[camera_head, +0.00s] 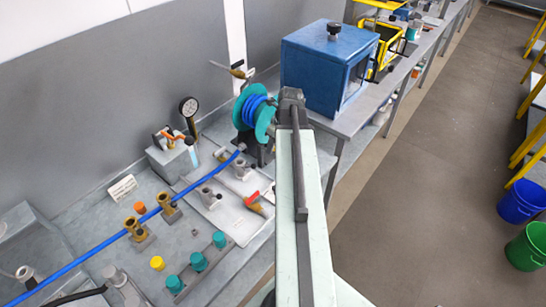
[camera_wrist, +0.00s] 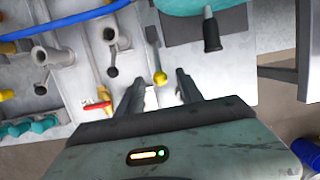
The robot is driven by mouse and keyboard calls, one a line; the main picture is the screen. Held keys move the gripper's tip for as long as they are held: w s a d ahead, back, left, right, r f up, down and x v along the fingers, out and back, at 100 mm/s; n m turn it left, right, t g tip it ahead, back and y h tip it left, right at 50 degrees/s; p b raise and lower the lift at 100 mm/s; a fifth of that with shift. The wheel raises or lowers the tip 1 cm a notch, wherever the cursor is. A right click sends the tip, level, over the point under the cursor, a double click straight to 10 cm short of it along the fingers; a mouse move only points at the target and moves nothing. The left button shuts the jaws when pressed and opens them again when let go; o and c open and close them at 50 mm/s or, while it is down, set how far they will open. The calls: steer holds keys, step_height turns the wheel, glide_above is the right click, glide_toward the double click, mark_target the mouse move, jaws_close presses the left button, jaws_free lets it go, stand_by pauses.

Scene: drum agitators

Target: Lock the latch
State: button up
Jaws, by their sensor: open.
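No part is plainly marked as the latch. The likeliest is a thin dark lever with a yellow ball knob (camera_wrist: 160,78) in the wrist view; I cannot tell whether it is locked. My gripper (camera_wrist: 158,88) is open and empty, its two dark fingers apart. The knob appears between and just beyond the fingertips; I cannot tell how far below them it is. A teal hose reel (camera_wrist: 180,22) with a black crank knob (camera_wrist: 211,32) is just beyond. In the head view my arm hides the gripper and the area under it, beside the teal reel (camera_head: 243,108).
A red-handled valve (camera_head: 253,198) lies on a pale plate left of my arm, with grey fittings (camera_head: 208,195) and a blue hose (camera_head: 110,238). A blue cabinet (camera_head: 315,62) stands on the bench beyond. The floor (camera_head: 400,200) at the right is open, with blue and green bins.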

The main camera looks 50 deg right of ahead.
steer(key=shift+b+x, duration=0.55)
steer(key=shift+x, duration=0.6)
steer(key=shift+r, duration=0.1)
jaws_close()
